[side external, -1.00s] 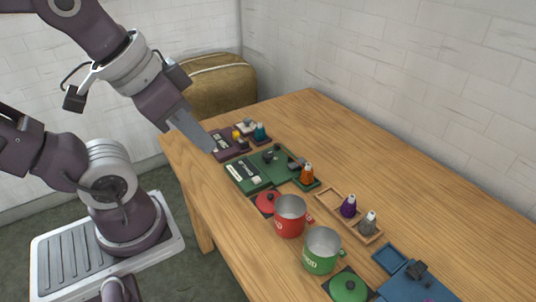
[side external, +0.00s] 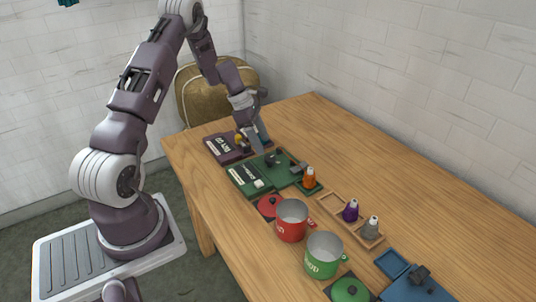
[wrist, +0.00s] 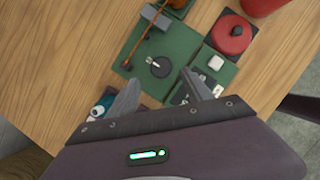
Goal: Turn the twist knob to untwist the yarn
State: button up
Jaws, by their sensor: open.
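The green board (side external: 284,170) lies on the table, and in the wrist view (wrist: 187,48) it carries a round black knob (wrist: 160,67) with a pale marker on it. An orange yarn strand (wrist: 142,42) runs across the board from a small dark post (wrist: 127,65) to a grey block (wrist: 154,16). My gripper (side external: 259,147) is above the near-wall side of this board. In the wrist view my gripper (wrist: 164,90) is open, its two fingers spread apart with nothing between them. The knob shows just beyond the gap between the fingertips, not touched by them in this view.
A green labelled panel with a white button (wrist: 215,62) adjoins the board. A purple board (side external: 222,151) stands close on the left. The table's far right is clear.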

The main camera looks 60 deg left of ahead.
aim_at(270, 157)
jog(key=x, duration=0.6)
jog(key=shift+d, duration=0.1)
jog(key=shift+r, duration=0.1)
grip_shut()
